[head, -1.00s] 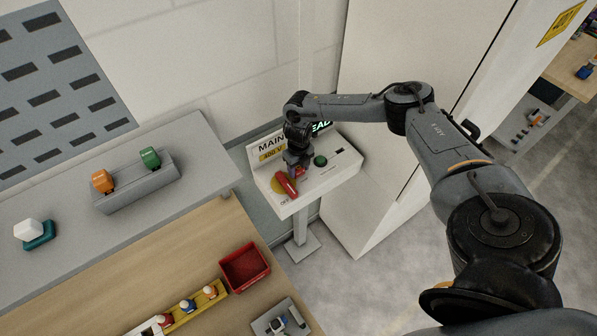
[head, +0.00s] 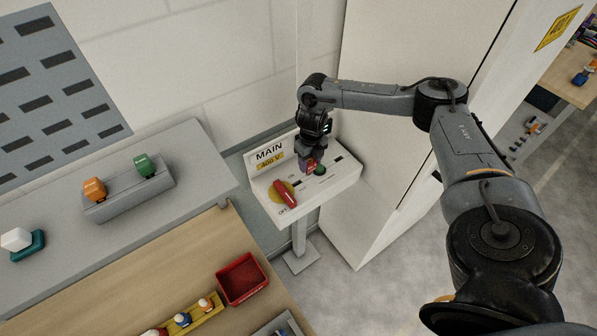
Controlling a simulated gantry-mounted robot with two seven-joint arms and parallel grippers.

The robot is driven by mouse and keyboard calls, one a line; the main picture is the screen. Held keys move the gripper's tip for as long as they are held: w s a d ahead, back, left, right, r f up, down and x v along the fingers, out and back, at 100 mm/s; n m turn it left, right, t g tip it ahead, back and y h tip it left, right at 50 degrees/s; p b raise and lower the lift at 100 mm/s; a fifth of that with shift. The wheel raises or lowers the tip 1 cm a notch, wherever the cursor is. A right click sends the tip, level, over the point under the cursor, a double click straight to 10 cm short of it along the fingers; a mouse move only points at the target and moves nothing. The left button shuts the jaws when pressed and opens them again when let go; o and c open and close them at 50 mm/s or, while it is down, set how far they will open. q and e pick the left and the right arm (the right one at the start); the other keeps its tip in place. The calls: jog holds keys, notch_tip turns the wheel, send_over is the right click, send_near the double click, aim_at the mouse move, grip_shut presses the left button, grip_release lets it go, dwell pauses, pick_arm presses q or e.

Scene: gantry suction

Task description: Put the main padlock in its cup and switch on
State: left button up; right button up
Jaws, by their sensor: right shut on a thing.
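The white MAIN 400 V panel (head: 325,193) stands on a post by the wall. Its red switch handle (head: 287,194) lies slanted over a yellow disc, its lower end near the OFF marking. My right gripper (head: 309,163) is over the panel, to the right of the handle and apart from it. It is shut on a small red thing, seemingly the main padlock (head: 310,168), mostly hidden by the fingers. I cannot tell which part is the cup. My left gripper is out of view.
A grey holder (head: 128,202) with an orange and a green block stands on the grey shelf (head: 205,165). A white block on a teal base is at far left. A red bin (head: 243,279) and a yellow rail (head: 199,318) with several small pieces are on the wooden bench.

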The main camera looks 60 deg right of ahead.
jog(key=shift+s+d+r+n, duration=1.05)
jog(key=shift+d+r, duration=2.25)
jog(key=shift+d, duration=3.15)
jog(key=shift+s+d+f+m, duration=0.3)
jog(key=shift+s+f, duration=0.2)
jog(key=shift+f, duration=0.3)
jog(key=shift+s+d+f+m, duration=0.2)
jog(key=shift+s+f+m, duration=0.25)
jog(key=shift+f, duration=0.35)
jog(key=shift+s+d+f+m, duration=0.3)
jog(key=shift+s+f, duration=0.25)
jog(key=shift+f, duration=0.25)
